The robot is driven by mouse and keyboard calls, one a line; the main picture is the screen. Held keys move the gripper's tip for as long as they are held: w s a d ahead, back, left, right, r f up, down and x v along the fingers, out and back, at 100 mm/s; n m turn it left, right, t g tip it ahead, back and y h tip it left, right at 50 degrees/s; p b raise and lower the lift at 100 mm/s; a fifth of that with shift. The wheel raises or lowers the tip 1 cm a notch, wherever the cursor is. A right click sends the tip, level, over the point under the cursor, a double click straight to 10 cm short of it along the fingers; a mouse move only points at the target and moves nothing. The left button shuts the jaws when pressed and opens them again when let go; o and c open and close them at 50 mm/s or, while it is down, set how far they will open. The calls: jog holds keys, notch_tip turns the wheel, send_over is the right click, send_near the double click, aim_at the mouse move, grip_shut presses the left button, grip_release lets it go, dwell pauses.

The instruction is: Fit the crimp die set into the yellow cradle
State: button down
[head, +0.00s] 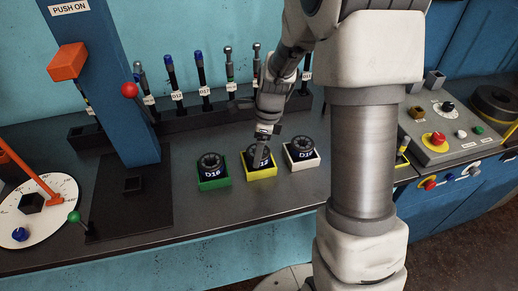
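The yellow cradle (262,177) stands on the dark bench between a green cradle (215,184) and a white cradle (303,166). A black round crimp die set (250,160) is at the yellow cradle, with a label partly covered, "12" showing. It looks to sit within the cradle walls, but I cannot tell whether it is fully seated. My gripper (261,160) points down over this die set, its fingers at or just in front of it. The finger gap is too small to see, so whether it grips the die set is unclear.
A die set marked D16 (210,162) sits in the green cradle, and another (301,147) in the white one. A blue column (110,80) stands left; a control box (440,135) is right.

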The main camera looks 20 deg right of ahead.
jog(key=shift+f, duration=0.1)
grip_release()
notch_tip(320, 180, up, 12)
jog(key=d+p, duration=0.1)
jog(key=d, duration=0.1)
jog(key=s+a+r+n+t, duration=0.1)
jog(key=s+r+n, duration=0.4)
jog(key=s+n, duration=0.5)
jog(key=s+a+r+n+t+h, duration=0.1)
jog(key=s+r+n+t, duration=0.3)
jog(key=s+n, duration=0.6)
jog(key=r+n, duration=0.1)
jog(key=n, duration=0.1)
jog(key=shift+s+r+n+h, duration=0.15)
jog(key=shift+n+h, duration=0.15)
jog(key=shift+a, duration=0.1)
